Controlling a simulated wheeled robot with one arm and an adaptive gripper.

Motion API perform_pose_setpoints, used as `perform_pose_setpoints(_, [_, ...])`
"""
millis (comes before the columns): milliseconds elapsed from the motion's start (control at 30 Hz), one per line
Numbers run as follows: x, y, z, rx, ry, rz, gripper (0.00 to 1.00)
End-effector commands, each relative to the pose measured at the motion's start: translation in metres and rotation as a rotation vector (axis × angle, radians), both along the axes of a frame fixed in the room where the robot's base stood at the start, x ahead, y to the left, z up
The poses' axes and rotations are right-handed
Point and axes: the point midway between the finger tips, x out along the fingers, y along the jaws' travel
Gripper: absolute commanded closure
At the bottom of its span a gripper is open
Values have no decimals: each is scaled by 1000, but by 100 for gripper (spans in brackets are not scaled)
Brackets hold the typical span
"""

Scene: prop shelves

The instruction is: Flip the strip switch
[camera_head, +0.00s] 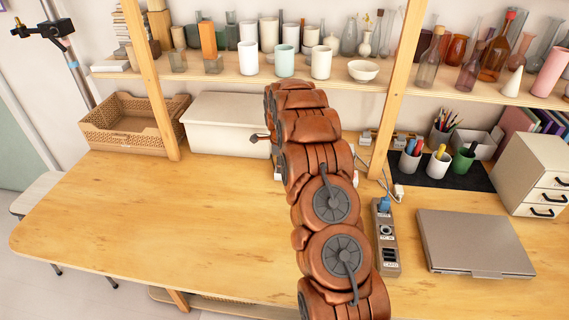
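A grey power strip (386,240) lies on the wooden table, just right of my copper-coloured arm. A blue plug (384,206) sits at its far end. A round dark part (386,231) shows near its middle, and dark sockets (390,258) show toward its near end. I cannot make out which part is the switch or its position. My arm reaches from the bottom edge up over the table and passes left of the strip. Nothing of mine visibly touches the strip.
A closed laptop (475,243) lies right of the strip. Behind are pen cups (438,167) on a dark mat and a drawer unit (533,180). A wicker basket (122,122) and white box (225,122) stand at the back left. The left tabletop (170,220) is clear.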

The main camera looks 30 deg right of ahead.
Motion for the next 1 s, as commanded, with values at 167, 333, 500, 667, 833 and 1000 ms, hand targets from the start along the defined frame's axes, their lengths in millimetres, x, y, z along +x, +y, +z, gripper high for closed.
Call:
perform_pose_setpoints(167, [3,-1,-2,30,32,0,93])
perform_pose_setpoints(333, [4,-2,-1,60,62,-1,93])
perform_pose_setpoints(500, [4,-2,-3,86,94,-1,93])
perform_pose_setpoints(667, [6,-3,-1,107,117,-1,93])
perform_pose_setpoints(833, [5,-4,-1,129,141,-2,93])
perform_pose_setpoints(1000, [3,-3,-1,143,160,0,93])
